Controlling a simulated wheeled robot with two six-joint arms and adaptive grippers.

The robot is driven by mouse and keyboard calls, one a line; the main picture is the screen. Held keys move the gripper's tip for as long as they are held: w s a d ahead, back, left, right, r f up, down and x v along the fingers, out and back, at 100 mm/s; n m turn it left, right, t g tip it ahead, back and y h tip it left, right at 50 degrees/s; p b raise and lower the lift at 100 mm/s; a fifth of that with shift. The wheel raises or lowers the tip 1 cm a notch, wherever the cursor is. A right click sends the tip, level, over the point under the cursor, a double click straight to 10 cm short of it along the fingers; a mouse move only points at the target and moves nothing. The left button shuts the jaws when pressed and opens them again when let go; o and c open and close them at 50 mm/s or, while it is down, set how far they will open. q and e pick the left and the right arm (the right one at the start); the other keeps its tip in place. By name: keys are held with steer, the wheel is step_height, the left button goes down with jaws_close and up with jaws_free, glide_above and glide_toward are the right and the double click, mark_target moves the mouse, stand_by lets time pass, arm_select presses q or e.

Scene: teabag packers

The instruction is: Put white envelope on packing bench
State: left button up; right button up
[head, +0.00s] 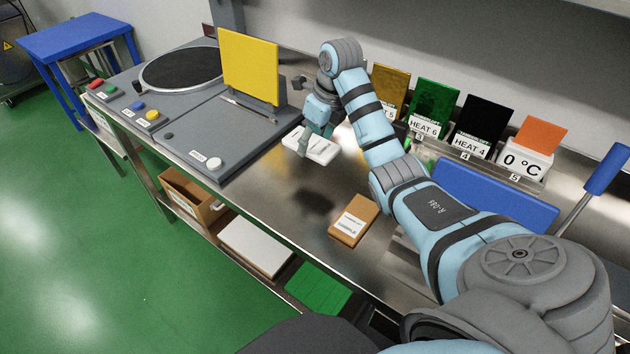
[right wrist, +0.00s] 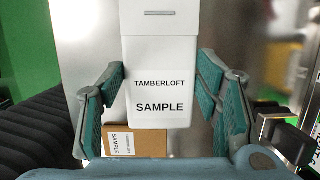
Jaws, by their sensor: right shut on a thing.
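The white envelope (head: 322,151) is held above the steel packing bench (head: 262,196), and a dark shadow falls on the bench below it. My right gripper (head: 311,143) is shut on the envelope. In the right wrist view, the envelope (right wrist: 158,62) sits between the two teal finger pads of the right gripper (right wrist: 160,85). Its face reads "TAMBERLOFT SAMPLE" and a grey clasp shows near the top. My left gripper is not in view.
A brown sample packet (head: 354,220) lies on the bench, also seen in the right wrist view (right wrist: 138,143). A grey machine (head: 190,125) with a yellow panel (head: 249,68) stands left. Coloured cards with labels line the back. Bare steel shows mid-bench.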

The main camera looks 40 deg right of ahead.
mark_target(322, 148)
step_height(322, 148, down, 10)
steer(key=shift+f, duration=0.15)
steer(key=shift+f, duration=0.1)
steer(key=o, duration=0.9)
steer(key=shift+o, duration=0.2)
steer(key=p+v, duration=0.3)
steer(key=v, duration=0.9)
steer(key=shift+r, duration=0.2)
steer(key=shift+f, duration=0.1)
